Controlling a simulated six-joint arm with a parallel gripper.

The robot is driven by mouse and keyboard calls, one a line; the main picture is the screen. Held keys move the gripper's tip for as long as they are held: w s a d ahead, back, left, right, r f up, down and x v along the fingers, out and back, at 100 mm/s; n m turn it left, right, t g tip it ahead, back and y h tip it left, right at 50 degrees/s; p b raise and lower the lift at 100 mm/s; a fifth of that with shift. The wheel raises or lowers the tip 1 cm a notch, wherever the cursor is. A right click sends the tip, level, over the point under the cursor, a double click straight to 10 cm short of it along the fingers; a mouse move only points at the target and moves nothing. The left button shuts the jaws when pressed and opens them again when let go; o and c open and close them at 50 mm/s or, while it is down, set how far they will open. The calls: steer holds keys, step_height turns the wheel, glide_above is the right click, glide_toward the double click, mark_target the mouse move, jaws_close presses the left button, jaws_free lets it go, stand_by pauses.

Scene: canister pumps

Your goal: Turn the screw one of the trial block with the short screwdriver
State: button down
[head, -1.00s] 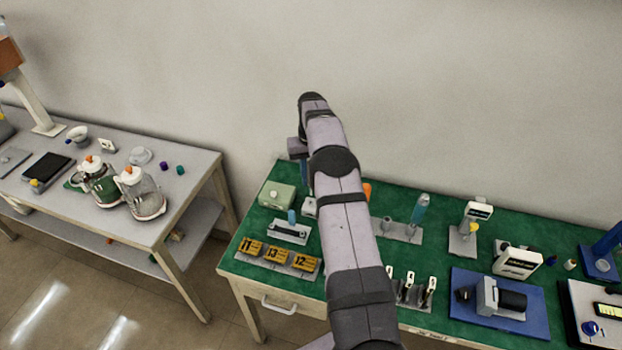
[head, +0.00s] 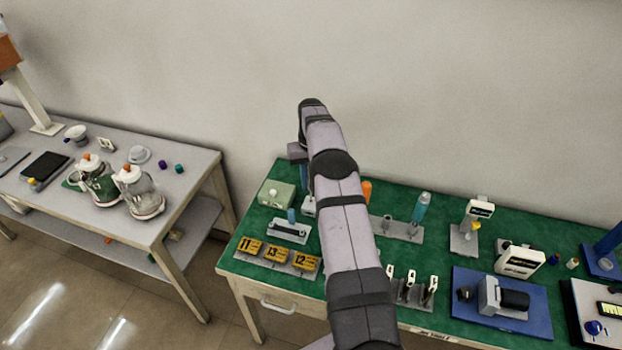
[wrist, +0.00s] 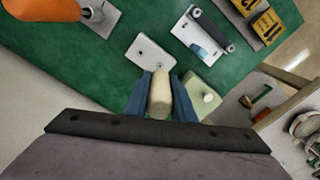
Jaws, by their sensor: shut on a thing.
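My gripper (wrist: 161,98) has blue fingers and is shut on a cream handle (wrist: 160,93), which I take to be the short screwdriver. Its shaft and tip are hidden behind the handle in the wrist view. A small pale block (wrist: 150,54) with dark spots on its top, seemingly the trial block, lies just beyond the handle. In the head view the block (head: 309,207) is small, below my gripper (head: 305,183). I cannot tell whether the tip touches a screw, or which screw is number one.
A pale green box (head: 276,195) stands close on the left. A grey fixture with a black bar (head: 289,231) and yellow numbered blocks (head: 276,256) lie in front. An orange handle (head: 367,190) stands in a grey holder (head: 400,229) to the right. The wall is behind.

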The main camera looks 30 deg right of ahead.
steer(key=c, duration=2.5)
jaws_free()
steer(key=shift+f, duration=0.55)
steer(key=shift+c, duration=0.2)
steer(key=m, duration=0.4)
steer(key=shift+a, duration=0.1)
jaws_close()
steer(key=shift+r, duration=0.15)
steer(key=shift+r+p, duration=0.7)
steer(key=shift+r, duration=0.75)
steer(key=shift+r+p, duration=1.1)
steer(key=shift+r, duration=0.45)
